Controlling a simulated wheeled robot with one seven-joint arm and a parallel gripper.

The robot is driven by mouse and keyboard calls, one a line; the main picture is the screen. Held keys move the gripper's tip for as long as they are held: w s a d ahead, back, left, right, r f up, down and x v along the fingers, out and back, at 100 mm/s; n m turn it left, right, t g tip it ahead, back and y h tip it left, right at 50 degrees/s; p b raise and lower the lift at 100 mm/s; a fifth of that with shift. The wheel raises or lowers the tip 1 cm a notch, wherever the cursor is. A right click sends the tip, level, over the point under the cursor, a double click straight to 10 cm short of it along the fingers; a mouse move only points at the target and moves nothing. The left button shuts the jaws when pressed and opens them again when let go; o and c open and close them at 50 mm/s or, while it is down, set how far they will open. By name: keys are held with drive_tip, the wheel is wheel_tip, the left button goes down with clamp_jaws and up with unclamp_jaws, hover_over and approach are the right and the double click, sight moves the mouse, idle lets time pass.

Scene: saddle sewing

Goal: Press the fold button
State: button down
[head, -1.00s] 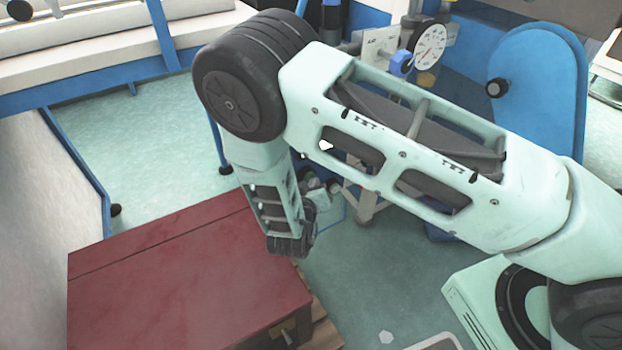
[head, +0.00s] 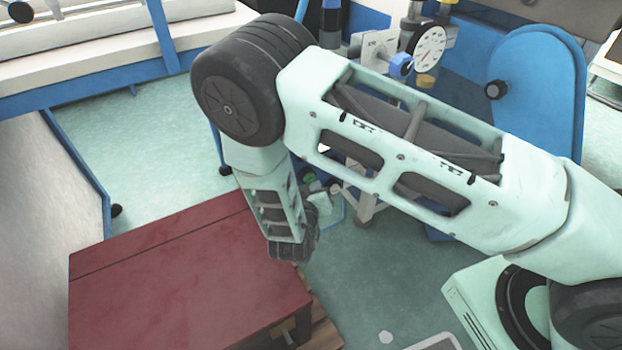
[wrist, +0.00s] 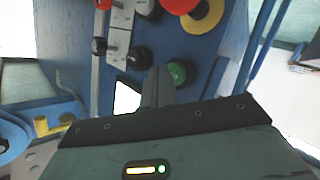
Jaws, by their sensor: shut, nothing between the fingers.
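In the wrist view a blue control panel (wrist: 205,62) carries several buttons. A green button (wrist: 178,72) sits just right of the fingertips. A black button (wrist: 139,58) sits just left of and above them. Another black button (wrist: 149,9) is near the top edge. No label is readable, so I cannot tell which one is the fold button. My gripper (wrist: 160,72) is shut and empty, its fingers pointing at the panel between the green and black buttons. Whether the tips touch the panel is unclear.
A red button on a yellow ring (wrist: 207,14) sits upper right on the panel, and a black knob (wrist: 100,45) at left. In the head view a dark red case (head: 190,290) stands below my wrist, and a dial gauge (head: 429,52) stands behind my arm.

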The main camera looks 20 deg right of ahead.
drive_tip(key=shift+s+d, duration=0.1)
drive_tip(key=shift+s, duration=0.25)
drive_tip(key=s, duration=0.2)
drive_tip(key=s+d+p, duration=0.1)
drive_tip(key=s, duration=0.2)
idle(0.4)
drive_tip(key=shift+w+a, duration=0.1)
idle(0.6)
